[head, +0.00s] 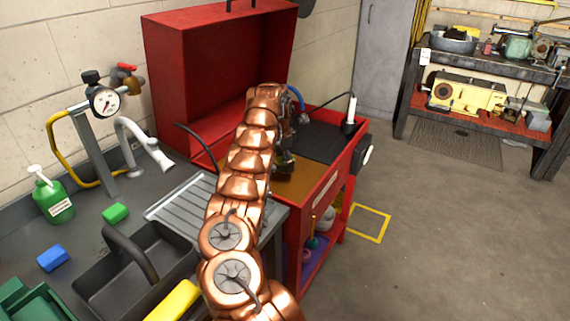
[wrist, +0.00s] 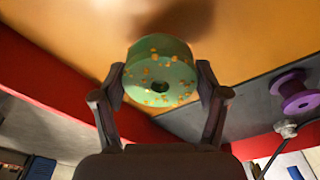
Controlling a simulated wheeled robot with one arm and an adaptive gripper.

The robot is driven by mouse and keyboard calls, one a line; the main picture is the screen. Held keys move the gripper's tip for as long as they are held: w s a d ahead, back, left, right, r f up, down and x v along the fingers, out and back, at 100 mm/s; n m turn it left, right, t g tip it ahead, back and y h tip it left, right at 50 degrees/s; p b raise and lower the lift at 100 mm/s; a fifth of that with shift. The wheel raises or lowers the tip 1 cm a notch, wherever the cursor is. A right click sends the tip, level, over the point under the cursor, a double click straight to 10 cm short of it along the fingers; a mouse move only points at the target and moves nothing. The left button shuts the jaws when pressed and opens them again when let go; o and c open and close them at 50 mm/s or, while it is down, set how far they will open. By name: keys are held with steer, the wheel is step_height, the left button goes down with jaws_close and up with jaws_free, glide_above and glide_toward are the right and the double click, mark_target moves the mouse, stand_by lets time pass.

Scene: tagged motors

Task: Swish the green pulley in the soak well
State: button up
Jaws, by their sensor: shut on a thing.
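The green pulley (wrist: 160,75) is a short spool with a dark centre hole and orange-brown specks on its face. My gripper (wrist: 161,84) is shut on it, one finger on each side. Beyond it in the wrist view is a flat amber surface (wrist: 250,45), apparently the liquid of the soak well, with a blurred shadow above the pulley. In the head view this amber area (head: 302,178) lies in the red washer cabinet (head: 326,190). Whether the pulley touches the liquid cannot be told.
A purple spool (wrist: 296,92) sits on a grey surface beside the amber area. A black ribbed mat (head: 315,141) lies behind the well. The red lid (head: 215,75) stands open. A ridged drainboard (head: 180,208) and black sink (head: 110,285) lie left of my arm.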

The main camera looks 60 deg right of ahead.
steer(key=shift+r+p, duration=2.65)
steer(key=shift+r, duration=1.8)
